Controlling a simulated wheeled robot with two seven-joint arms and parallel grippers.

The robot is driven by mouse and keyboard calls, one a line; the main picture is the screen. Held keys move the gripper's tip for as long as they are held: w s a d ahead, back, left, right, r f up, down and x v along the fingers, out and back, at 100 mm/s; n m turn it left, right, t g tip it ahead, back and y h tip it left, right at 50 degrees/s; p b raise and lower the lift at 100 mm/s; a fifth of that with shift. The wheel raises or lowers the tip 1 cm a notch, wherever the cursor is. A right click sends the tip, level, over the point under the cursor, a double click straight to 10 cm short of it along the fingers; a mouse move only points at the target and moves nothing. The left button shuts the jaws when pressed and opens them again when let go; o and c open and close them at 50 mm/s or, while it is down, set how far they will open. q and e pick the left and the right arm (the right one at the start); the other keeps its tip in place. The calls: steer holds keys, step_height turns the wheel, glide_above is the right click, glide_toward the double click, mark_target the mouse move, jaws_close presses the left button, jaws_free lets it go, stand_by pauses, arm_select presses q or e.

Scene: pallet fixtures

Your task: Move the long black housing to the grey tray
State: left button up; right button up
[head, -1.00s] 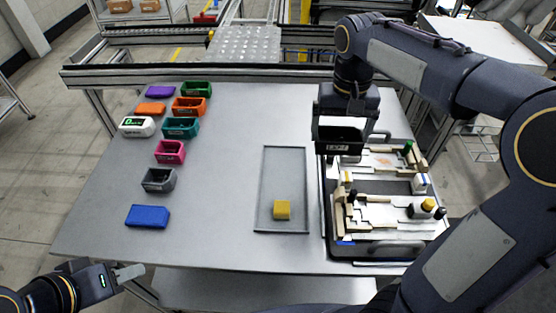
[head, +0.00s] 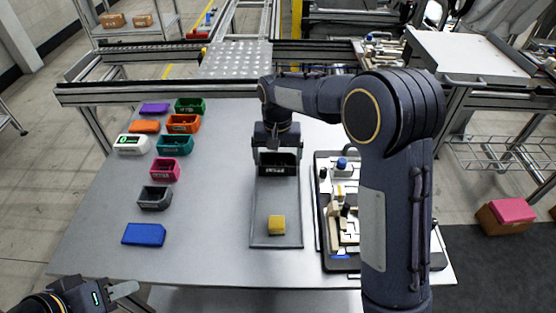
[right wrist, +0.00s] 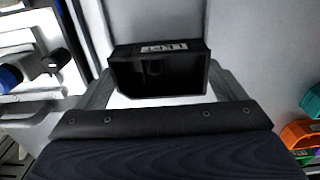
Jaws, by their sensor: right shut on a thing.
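The long black housing (head: 278,169) is held in my right gripper (head: 277,158), at the far end of the grey tray (head: 260,239). In the right wrist view the housing (right wrist: 158,76) sits between the two fingers of the gripper (right wrist: 160,88), open side and label showing. I cannot tell whether its underside touches the tray.
A pallet fixture (head: 322,240) with several parts stands right of the tray, partly hidden by my right arm. On the left are several coloured open housings, such as a green one (head: 190,105), and flat blocks, such as a blue one (head: 144,234). The table between is clear.

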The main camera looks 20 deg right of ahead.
mark_target(278, 164)
steer(key=shift+d+f, duration=0.1)
steer(key=shift+f, duration=0.8)
steer(key=shift+f, duration=0.2)
steer(key=o, duration=0.8)
steer(key=shift+c, duration=0.2)
